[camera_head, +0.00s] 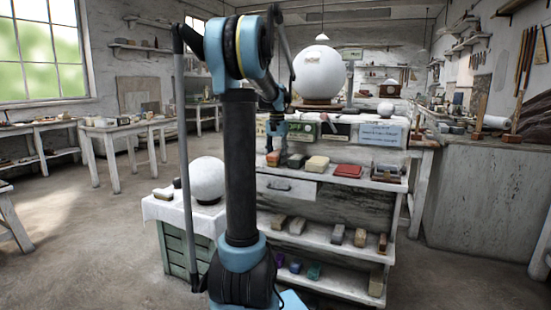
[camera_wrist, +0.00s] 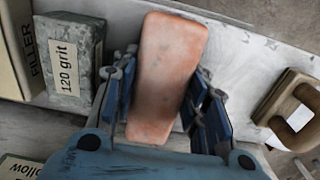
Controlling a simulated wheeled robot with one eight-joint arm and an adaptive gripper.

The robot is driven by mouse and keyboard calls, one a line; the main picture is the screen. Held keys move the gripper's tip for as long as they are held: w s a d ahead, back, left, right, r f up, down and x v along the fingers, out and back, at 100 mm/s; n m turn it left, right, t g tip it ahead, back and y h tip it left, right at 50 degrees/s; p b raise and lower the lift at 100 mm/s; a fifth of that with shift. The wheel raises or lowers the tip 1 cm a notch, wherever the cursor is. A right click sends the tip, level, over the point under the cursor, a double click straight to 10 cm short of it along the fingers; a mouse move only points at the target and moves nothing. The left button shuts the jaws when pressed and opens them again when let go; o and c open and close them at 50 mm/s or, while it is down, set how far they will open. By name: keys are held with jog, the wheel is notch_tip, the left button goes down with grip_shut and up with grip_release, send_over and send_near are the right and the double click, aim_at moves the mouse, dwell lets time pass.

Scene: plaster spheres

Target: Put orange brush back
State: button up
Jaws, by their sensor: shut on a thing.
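The orange brush shows in the wrist view as a worn orange-pink block (camera_wrist: 170,62) between the fingers of my gripper (camera_wrist: 163,92). My gripper is shut on its sides. In the head view my gripper (camera_head: 275,128) is at the left end of the upper shelf (camera_head: 338,178), with the small orange block (camera_head: 273,158) under it. I cannot tell whether the block touches the shelf. Its bristles, if any, are hidden.
A grey "120 grit" block (camera_wrist: 68,62) and a "FILLER" box (camera_wrist: 22,50) are left of the brush in the wrist view. A tan handled piece (camera_wrist: 292,108) is at right. A white sphere (camera_head: 206,179) stands on the green crate (camera_head: 176,232).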

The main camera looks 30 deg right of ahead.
aim_at(277, 152)
jog(key=o, duration=1.2)
notch_tip(277, 152, up, 12)
jog(key=s+a+f+n, duration=0.1)
jog(key=s+a+f, duration=0.15)
jog(key=a, duration=0.35)
jog(key=s+a+f+n, duration=0.2)
jog(key=s+a, duration=0.1)
jog(key=a, duration=0.2)
jog(key=s+a+f+n, duration=0.2)
jog(key=s+a+f, duration=0.4)
jog(key=f, duration=0.3)
jog(key=s+a+f+n+t, duration=0.1)
jog(key=s+a+f+n, duration=0.1)
jog(key=s+a+f, duration=0.5)
jog(key=s+a+f+n+t, duration=0.1)
jog(key=s+a+f+n, duration=0.2)
jog(key=s+a+f, duration=0.4)
jog(key=shift+s+a+f, duration=0.15)
jog(key=shift+s+f, duration=0.55)
jog(key=shift+f, duration=0.3)
jog(key=shift+s+a+f, duration=0.1)
jog(key=shift+s+f, duration=0.6)
jog(key=shift+f, duration=0.25)
